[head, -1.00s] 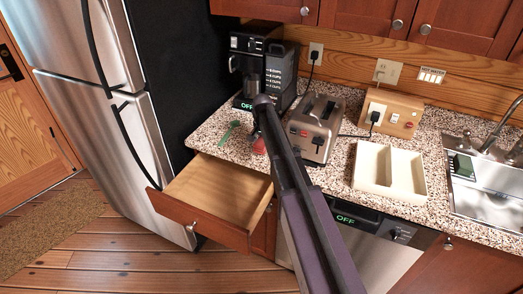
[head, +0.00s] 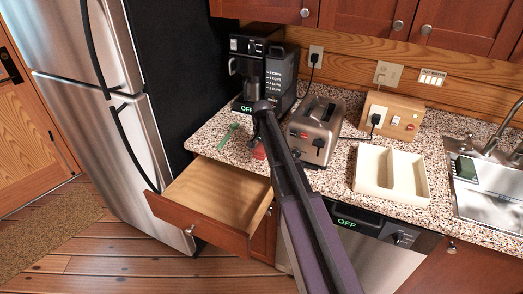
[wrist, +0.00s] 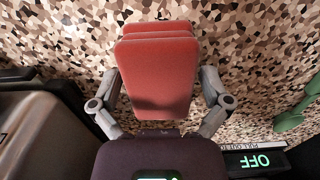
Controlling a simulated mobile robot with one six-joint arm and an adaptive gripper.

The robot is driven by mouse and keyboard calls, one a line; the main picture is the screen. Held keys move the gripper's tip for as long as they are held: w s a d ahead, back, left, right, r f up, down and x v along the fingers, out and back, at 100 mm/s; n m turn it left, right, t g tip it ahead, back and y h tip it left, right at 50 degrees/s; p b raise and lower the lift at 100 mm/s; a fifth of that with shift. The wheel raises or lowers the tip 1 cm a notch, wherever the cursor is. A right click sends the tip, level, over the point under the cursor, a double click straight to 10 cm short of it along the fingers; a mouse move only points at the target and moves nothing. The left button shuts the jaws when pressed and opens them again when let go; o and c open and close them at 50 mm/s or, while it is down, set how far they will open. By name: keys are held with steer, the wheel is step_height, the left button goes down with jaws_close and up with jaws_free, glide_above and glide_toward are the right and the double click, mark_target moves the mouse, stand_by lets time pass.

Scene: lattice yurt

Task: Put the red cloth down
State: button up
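The red cloth (wrist: 158,72) is a folded, layered block in the wrist view, between the two fingers of my gripper (wrist: 160,85). The fingers lie against its left and right sides. In the head view a small part of the red cloth (head: 258,152) shows low over the counter, left of the toaster; my arm hides the rest and most of my gripper. Speckled counter (wrist: 70,35) shows around the cloth. I cannot tell whether its underside touches the counter.
A coffee maker (head: 284,75) stands behind, a toaster (head: 316,130) to the right. A green utensil (head: 229,131) lies to the left. A two-part cream tray (head: 374,172) and a sink (head: 490,195) are farther right. An open, empty drawer (head: 215,190) juts out below the counter.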

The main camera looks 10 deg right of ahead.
mark_target(262, 147)
steer(key=shift+r, duration=0.1)
stand_by(0.3)
step_height(262, 147, up, 12)
steer(key=p, duration=1.2)
steer(key=shift+s, duration=0.1)
stand_by(0.7)
steer(key=s+n, duration=0.7)
steer(key=s, duration=2.2)
steer(key=shift+a, duration=0.1)
step_height(262, 147, down, 3)
steer(key=shift+r+b, duration=0.15)
steer(key=shift+b, duration=1.1)
